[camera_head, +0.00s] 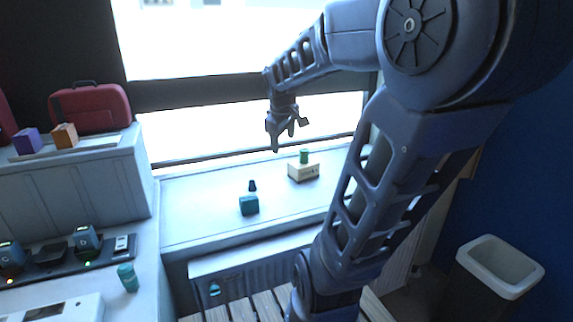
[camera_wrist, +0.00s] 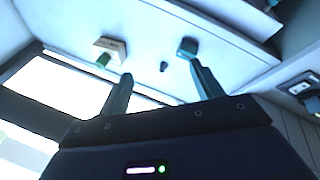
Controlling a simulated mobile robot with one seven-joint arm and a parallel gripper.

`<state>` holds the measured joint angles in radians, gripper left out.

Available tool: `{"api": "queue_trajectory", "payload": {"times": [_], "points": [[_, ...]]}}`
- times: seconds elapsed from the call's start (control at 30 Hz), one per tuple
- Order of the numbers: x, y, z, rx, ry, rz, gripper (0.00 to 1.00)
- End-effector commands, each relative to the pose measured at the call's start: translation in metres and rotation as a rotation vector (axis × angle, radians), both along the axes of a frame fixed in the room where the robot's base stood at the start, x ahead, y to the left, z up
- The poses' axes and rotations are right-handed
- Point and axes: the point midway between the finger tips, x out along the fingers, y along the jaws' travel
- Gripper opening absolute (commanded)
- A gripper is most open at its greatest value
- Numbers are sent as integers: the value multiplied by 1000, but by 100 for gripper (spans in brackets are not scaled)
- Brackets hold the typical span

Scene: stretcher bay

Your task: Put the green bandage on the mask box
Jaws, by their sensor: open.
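The green bandage (camera_head: 304,156), a small green roll, stands on top of the cream mask box (camera_head: 303,174) on the window ledge. In the wrist view the green bandage (camera_wrist: 103,60) shows against the edge of the mask box (camera_wrist: 110,45), left of my fingers. My gripper (camera_head: 289,137) is open and empty, in the air in front of the window, above and a little left of the box. It touches nothing. In the wrist view my gripper (camera_wrist: 161,74) shows its two fingers spread apart.
A teal box (camera_head: 249,205) and a small dark object (camera_head: 252,186) stand on the ledge (camera_head: 200,220) left of the mask box. A teal cylinder (camera_head: 128,277) stands on the left counter near chargers. A white-rimmed bin (camera_head: 500,264) is at right. Much of the ledge is bare.

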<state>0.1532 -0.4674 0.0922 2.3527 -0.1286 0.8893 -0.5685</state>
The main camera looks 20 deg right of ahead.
Motion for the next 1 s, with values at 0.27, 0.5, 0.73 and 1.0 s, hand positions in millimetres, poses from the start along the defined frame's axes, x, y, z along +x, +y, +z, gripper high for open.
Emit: {"api": "queue_trajectory", "payload": {"times": [0.27,0.5,0.73,1.0], "points": [[-81,27,-13,234,-75,-319,66],[-115,37,-25,354,-87,-475,66],[-118,38,-27,370,-88,-497,66],[-118,38,-26,368,-88,-495,66]]}}
